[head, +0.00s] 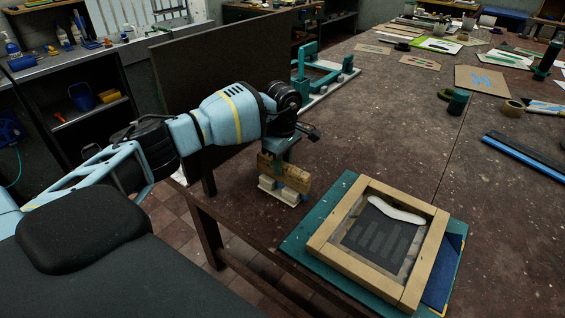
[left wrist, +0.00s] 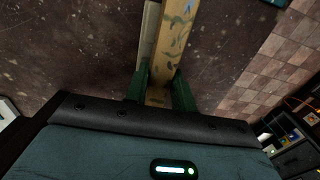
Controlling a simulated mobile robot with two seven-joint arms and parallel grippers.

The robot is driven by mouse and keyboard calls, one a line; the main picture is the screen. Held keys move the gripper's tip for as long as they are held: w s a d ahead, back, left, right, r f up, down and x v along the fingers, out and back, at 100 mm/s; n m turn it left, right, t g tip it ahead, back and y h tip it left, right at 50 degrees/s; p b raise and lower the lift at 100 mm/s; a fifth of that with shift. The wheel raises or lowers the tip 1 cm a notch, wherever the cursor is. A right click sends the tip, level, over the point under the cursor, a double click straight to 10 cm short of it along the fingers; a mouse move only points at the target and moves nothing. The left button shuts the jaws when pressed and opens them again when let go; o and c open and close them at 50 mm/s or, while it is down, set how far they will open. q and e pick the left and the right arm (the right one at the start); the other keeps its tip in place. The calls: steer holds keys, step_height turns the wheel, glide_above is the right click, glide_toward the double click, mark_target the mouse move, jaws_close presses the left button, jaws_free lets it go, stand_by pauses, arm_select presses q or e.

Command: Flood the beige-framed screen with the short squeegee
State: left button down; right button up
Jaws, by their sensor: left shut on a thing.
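The beige-framed screen (head: 424,262) lies flat on a teal base (head: 301,239) at the table's near edge. Its dark mesh shows several bar shapes, and a pool of white ink (head: 396,210) lies along the far end inside the frame. My left gripper (head: 284,161) is left of the screen, shut on a short wooden squeegee (head: 291,178), which also shows stained green in the left wrist view (left wrist: 173,38). A cream piece (head: 277,196) is just below the squeegee; I cannot tell whether they touch. My right gripper is out of view.
A teal hinge frame on a pale base (head: 335,82) stands farther back beside a dark upright panel (head: 215,75). Blue bars (head: 528,158), tape rolls and cards lie at the right and back. The table between squeegee and screen is clear.

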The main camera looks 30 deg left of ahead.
arm_select(q)
steer(key=shift+r, duration=0.15)
